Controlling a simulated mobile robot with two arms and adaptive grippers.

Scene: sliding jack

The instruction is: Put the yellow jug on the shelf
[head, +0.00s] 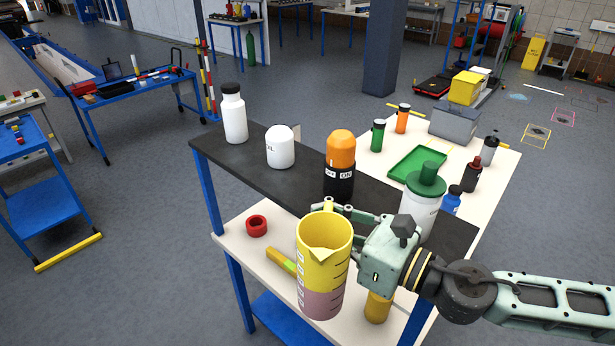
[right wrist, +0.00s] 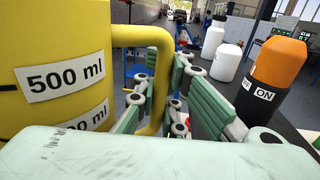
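The yellow jug (head: 324,255) is upright in front of the dark upper shelf (head: 262,172), with a pinkish lower part and a spout. Whether its base touches anything is hard to tell. My right gripper (head: 345,213) is at its handle, on the right side. In the right wrist view the jug's wall (right wrist: 60,60) with "500 ml" labels fills the left, and its handle runs down by the finger pads (right wrist: 180,90). My left gripper is not in view.
The shelf holds a white bottle (head: 235,117), a white rounded container (head: 280,148), an orange-black bottle (head: 340,165) and a green-lidded container (head: 421,205). A red ring (head: 257,226) and yellow-green object (head: 283,261) lie below. Bare shelf shows between the items.

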